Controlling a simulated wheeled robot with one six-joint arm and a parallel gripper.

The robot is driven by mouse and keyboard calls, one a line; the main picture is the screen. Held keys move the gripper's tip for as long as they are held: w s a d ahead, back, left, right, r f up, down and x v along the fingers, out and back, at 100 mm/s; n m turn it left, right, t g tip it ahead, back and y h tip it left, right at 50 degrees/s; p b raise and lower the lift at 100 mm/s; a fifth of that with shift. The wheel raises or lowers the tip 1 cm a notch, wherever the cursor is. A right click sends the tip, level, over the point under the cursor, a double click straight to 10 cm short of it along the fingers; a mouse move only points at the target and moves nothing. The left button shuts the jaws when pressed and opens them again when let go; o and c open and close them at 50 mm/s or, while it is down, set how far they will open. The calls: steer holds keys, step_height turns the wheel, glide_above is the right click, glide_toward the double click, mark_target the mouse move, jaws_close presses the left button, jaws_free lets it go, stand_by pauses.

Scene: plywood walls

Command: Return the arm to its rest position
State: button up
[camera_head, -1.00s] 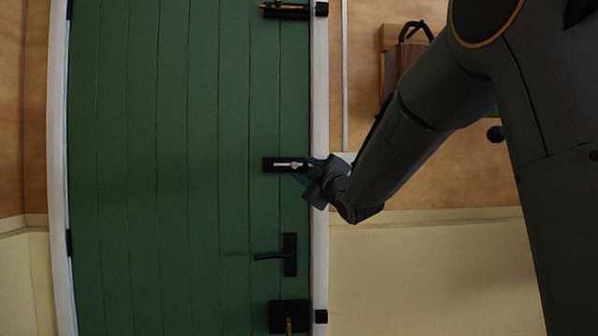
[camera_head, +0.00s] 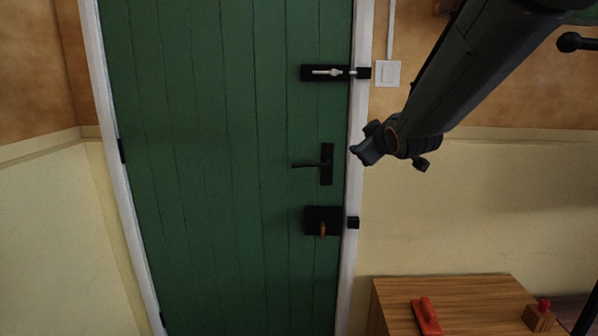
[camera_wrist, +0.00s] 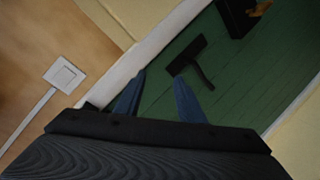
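My arm reaches in from the upper right in the head view. My gripper (camera_head: 358,152) hangs in the air in front of the white door frame, right of the black door handle (camera_head: 314,165), apart from the door hardware. In the wrist view its two blue fingers (camera_wrist: 160,78) stand apart with nothing between them. The green plank door (camera_head: 220,150) is shut in its frame. Its silver slide bolt (camera_head: 330,72) lies level on a black plate and reaches the keeper on the frame.
A black lock box (camera_head: 318,220) with a brass knob sits below the handle. A white light switch (camera_head: 387,73) is on the wall beside the frame. A wooden table (camera_head: 460,292) at the lower right bears a red-handled tool (camera_head: 427,316) and a wooden block with a red top (camera_head: 539,316).

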steer(key=s+d+f+m+g+h, duration=0.1)
steer(key=s+d+f+m+g, duration=0.2)
steer(key=s+f, duration=0.6)
steer(key=s+f+m+g, duration=0.2)
steer(key=s+f+g, duration=0.2)
steer(key=s, duration=0.5)
steer(key=s+a+f+m+g+p, duration=0.1)
steer(key=s+f+m+g, duration=0.1)
steer(key=s+f, duration=0.4)
steer(key=s+f+m+g+p, duration=0.1)
steer(key=s+f+g, duration=0.4)
steer(key=s, duration=0.8)
steer(key=shift+s+a+f+m+g+h, duration=0.15)
steer(key=shift+s+a+m+g+h, duration=0.15)
steer(key=shift+m, duration=0.3)
steer(key=shift+d, duration=0.1)
steer(key=shift+c, duration=0.8)
